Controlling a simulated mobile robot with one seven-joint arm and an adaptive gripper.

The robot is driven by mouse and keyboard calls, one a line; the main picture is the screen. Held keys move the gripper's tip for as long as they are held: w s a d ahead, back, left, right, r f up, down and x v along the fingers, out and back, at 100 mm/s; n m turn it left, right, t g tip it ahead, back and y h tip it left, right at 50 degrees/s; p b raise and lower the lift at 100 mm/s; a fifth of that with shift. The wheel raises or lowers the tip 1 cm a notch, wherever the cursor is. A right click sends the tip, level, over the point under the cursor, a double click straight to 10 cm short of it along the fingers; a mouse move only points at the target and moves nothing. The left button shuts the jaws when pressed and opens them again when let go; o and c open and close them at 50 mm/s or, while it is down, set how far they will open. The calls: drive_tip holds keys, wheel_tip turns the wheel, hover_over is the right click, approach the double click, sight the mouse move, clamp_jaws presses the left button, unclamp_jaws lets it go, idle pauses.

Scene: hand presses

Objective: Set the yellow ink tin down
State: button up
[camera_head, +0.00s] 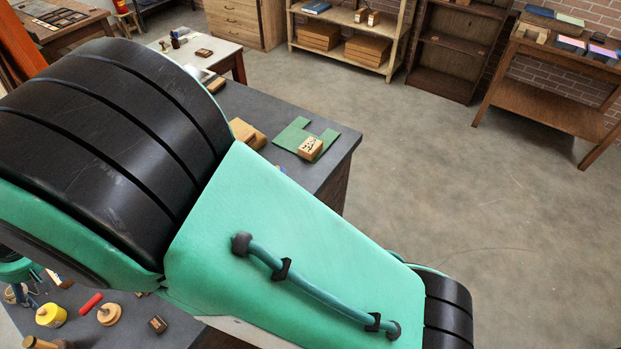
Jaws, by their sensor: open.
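The yellow ink tin (51,315) is at the lower left in the head view, on the dark worktop, with a dark mark on its face. It appears to rest on the surface, with nothing seen holding it. My own large green and black arm links cross the middle of the view and hide much of the bench. I cannot make out my gripper's fingers in this view. A green part at the left edge above the tin is cut off, and I cannot tell what it is.
A red-handled tool (91,303), a round wooden piece (109,314) and a small dark block (158,324) lie right of the tin. A wooden stamp block (311,148) rests on a green mat (291,135) near the bench's far corner. Open floor (480,230) lies to the right.

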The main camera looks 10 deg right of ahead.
drive_tip(key=w+d+r+m+t, duration=0.1)
drive_tip(key=w+d+r+m, duration=0.1)
drive_tip(key=w+d+r, duration=0.6)
drive_tip(key=w+d+r+m, duration=0.1)
drive_tip(key=d+r+m, duration=0.15)
drive_tip(key=d, duration=0.85)
drive_tip(key=w+d+r+m+t, duration=0.1)
drive_tip(key=w+d+r, duration=0.45)
drive_tip(key=d, duration=0.45)
drive_tip(key=s+d+r+m+t+h, duration=0.15)
drive_tip(key=d+r, duration=0.25)
drive_tip(key=d, duration=0.8)
drive_tip(key=d+r+m, duration=0.3)
drive_tip(key=d+r, duration=0.1)
drive_tip(key=d, duration=0.8)
drive_tip(key=s+d+m+t+h, duration=0.1)
drive_tip(key=s+d+m, duration=0.2)
drive_tip(key=s+d, duration=0.6)
drive_tip(key=s+d+f+m+t+h, duration=0.1)
drive_tip(key=s+d+m, duration=0.3)
drive_tip(key=s+d, duration=0.5)
drive_tip(key=d+h, duration=0.1)
drive_tip(key=d, duration=0.6)
drive_tip(key=shift+d+f+m, duration=0.2)
drive_tip(key=shift+f+m, duration=0.05)
drive_tip(key=shift+m, duration=0.05)
drive_tip(key=shift+f+b, duration=0.3)
